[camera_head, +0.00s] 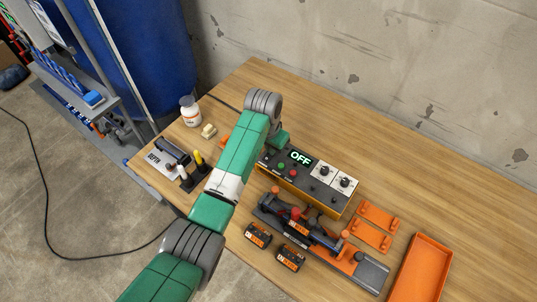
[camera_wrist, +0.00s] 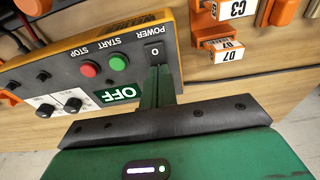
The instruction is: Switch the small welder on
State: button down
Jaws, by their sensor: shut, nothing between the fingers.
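The small welder's control box (camera_head: 317,197) stands on the bench with its display (camera_head: 301,158) reading OFF. In the wrist view its panel (camera_wrist: 60,72) appears upside down, with the OFF display (camera_wrist: 118,95), a green START button (camera_wrist: 118,62), a red STOP button (camera_wrist: 90,68) and two white-plated knobs. The POWER switch (camera_wrist: 153,49) shows a 0. My gripper (camera_wrist: 159,72) is shut and empty, its tips right at the POWER switch; I cannot tell whether they touch it. In the head view my arm's end (camera_head: 279,139) is over the box's far left corner and hides the switch.
A black-and-orange fixture (camera_head: 310,235) and two labelled blocks (camera_head: 291,257) sit in front of the box. Orange holders (camera_head: 379,215) and an orange tray (camera_head: 422,270) lie to the right. A white bottle (camera_head: 190,112) stands at left. The back right of the bench is clear.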

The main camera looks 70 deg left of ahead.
notch_tip(320, 180, up, 7)
jog(key=p, duration=0.7)
jog(key=shift+p, duration=0.35)
jog(key=shift+f, duration=0.1)
